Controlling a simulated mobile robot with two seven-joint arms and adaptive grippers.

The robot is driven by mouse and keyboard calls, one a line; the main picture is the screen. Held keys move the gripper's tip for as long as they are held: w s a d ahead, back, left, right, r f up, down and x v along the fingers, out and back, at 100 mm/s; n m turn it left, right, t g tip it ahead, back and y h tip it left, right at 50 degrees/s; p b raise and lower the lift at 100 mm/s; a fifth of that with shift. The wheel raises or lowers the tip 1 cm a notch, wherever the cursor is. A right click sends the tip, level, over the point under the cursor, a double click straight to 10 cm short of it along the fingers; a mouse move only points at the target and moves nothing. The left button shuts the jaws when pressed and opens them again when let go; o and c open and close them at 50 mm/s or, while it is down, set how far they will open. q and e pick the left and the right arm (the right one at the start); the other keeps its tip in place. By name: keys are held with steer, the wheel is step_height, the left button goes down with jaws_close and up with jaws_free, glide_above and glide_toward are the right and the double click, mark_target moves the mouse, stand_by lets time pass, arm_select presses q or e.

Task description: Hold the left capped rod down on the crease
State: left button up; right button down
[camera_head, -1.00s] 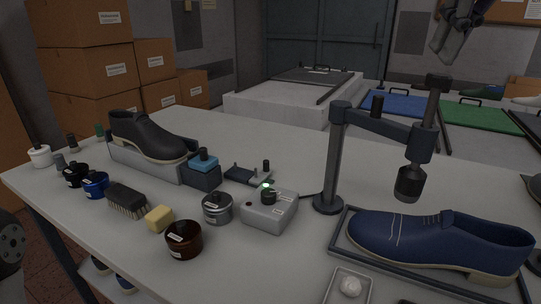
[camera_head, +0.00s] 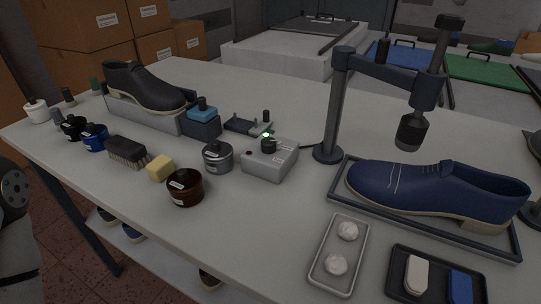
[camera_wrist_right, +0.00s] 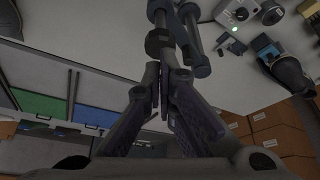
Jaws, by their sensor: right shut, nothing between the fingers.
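The left capped rod (camera_head: 432,65) is dark, slightly tilted, and held by a jointed arm on a post stand (camera_head: 338,100). Its dark foot (camera_head: 411,132) hangs above the blue shoe (camera_head: 430,187), apart from it. Pale lines marking the crease (camera_head: 396,180) cross the shoe's upper, below and slightly left of the foot. In the right wrist view my right gripper (camera_wrist_right: 163,75) is shut and empty, its fingertips close to a dark cap (camera_wrist_right: 158,42); I cannot tell whether they touch. The right gripper is outside the head view. My left gripper is not in view.
The shoe lies in a dark frame (camera_head: 334,190). In front are a tray with two white balls (camera_head: 318,268) and a dark tray (camera_head: 398,252). Jars, a brush (camera_head: 127,152), a grey box (camera_head: 270,160) and a black shoe (camera_head: 143,85) stand left. Another stand (camera_head: 535,145) is cut off right.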

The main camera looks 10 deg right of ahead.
mark_target(455, 16)
steer(key=shift+f, duration=0.15)
steer(key=shift+f, duration=2.45)
steer(key=shift+r, duration=0.3)
stand_by(1.6)
steer(key=shift+r, duration=2.55)
